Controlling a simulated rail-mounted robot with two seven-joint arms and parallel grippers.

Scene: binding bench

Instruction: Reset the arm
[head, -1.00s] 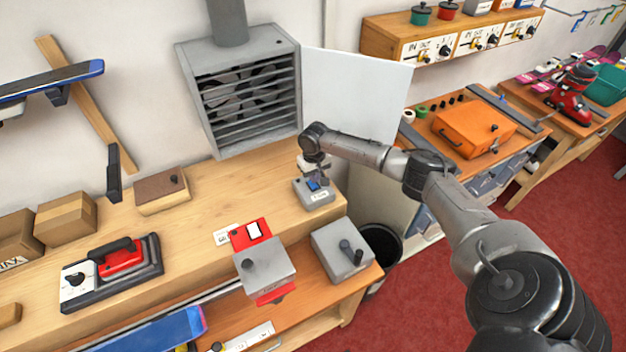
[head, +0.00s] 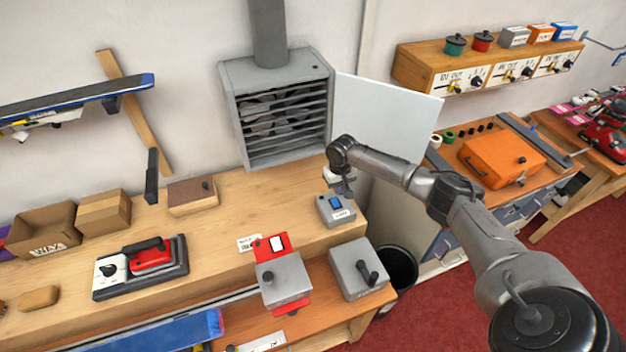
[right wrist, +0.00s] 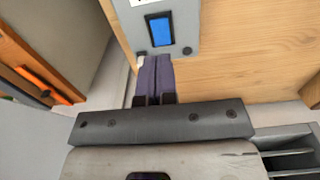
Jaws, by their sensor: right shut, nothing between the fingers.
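My right arm reaches in from the right in the head view. Its gripper (head: 345,190) is above the back right end of the wooden bench, just above a small grey switch box (head: 336,210) with a blue rocker. In the right wrist view the gripper's two dark fingers (right wrist: 154,75) are together with nothing between them. The grey box (right wrist: 168,38) lies just beyond the fingertips there, and its blue rocker is uncovered. I cannot tell whether the fingertips touch the box. My left gripper is in neither view.
A louvred grey fan unit (head: 280,110) with an open white panel (head: 385,115) stands behind the gripper. A red-and-grey device (head: 283,277), a grey lever box (head: 358,268) and a black bin (head: 397,268) are nearer. A waxing iron (head: 145,265) sits at left.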

